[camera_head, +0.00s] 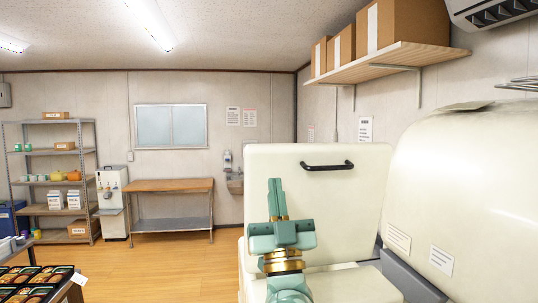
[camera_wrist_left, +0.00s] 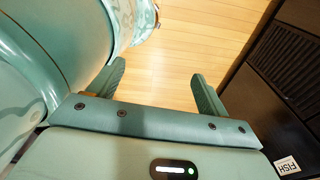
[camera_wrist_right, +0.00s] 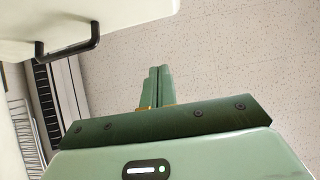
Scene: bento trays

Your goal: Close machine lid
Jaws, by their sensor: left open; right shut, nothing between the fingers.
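The machine lid (camera_head: 350,210) is a cream panel standing raised, with a black bar handle (camera_head: 327,166) near its top edge. My right gripper (camera_head: 274,184) is shut and empty and points up in front of the lid's left part, left of and lower than the handle. In the right wrist view the gripper (camera_wrist_right: 158,70) points toward the ceiling, with the handle (camera_wrist_right: 68,48) and a lid corner (camera_wrist_right: 100,15) at upper left. I cannot tell whether it touches the lid. My left gripper (camera_wrist_left: 157,72) is open and empty above the floor; the head view does not show it.
A large rounded cream body (camera_head: 455,190) stands right of the lid. A wooden shelf (camera_head: 395,65) with cardboard boxes hangs above. Bento trays (camera_head: 35,275) are at lower left. A dark cabinet (camera_wrist_left: 285,85) labelled FISH is close to my left gripper. Floor (camera_head: 180,255) is clear between.

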